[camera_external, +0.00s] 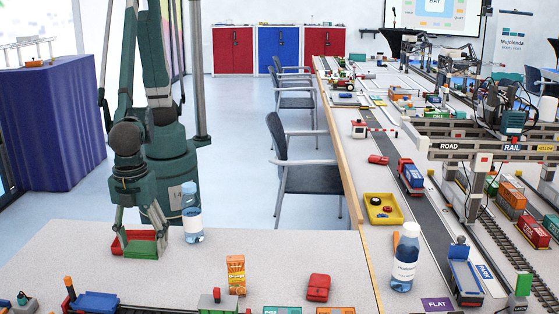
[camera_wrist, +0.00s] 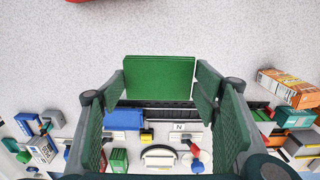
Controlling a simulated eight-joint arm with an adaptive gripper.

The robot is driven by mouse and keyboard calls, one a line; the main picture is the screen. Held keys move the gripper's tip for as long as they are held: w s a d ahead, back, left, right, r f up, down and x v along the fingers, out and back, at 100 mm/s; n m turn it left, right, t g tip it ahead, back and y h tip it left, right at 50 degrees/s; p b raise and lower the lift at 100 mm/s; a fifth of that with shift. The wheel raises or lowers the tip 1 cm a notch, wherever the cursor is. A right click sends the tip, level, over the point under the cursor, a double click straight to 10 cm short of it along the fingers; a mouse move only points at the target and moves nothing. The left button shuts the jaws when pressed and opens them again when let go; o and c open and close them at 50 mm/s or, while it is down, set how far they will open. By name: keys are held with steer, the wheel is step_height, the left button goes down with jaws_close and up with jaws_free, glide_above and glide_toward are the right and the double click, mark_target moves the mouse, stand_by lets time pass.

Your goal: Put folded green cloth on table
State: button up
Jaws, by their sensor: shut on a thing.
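The folded green cloth (camera_wrist: 160,76) is a flat green rectangle between the fingertips of my gripper (camera_wrist: 160,80) in the wrist view. The fingers close on its left and right sides. In the external view my gripper (camera_external: 140,212) points down at the back left of the near table, and the green cloth (camera_external: 142,249) shows below it. A red object (camera_external: 118,244) shows around and behind the cloth there. I cannot tell whether the cloth touches the table (camera_external: 210,248).
A clear water bottle (camera_external: 192,222) stands right of my gripper. The table right of the bottle has bare room.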

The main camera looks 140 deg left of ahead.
steer(key=b, duration=0.1)
glide_above(151, 281)
steer(key=shift+d+f, duration=0.15)
steer(key=shift+f, duration=2.9)
steer(key=shift+f+b, duration=0.35)
steer(key=shift+f, duration=1.5)
steer(key=shift+f, duration=0.2)
steer(key=o, duration=0.8)
steer(key=shift+c, duration=0.2)
steer(key=shift+r, duration=0.15)
steer(key=shift+r+p, duration=1)
steer(key=shift+r, duration=5.1)
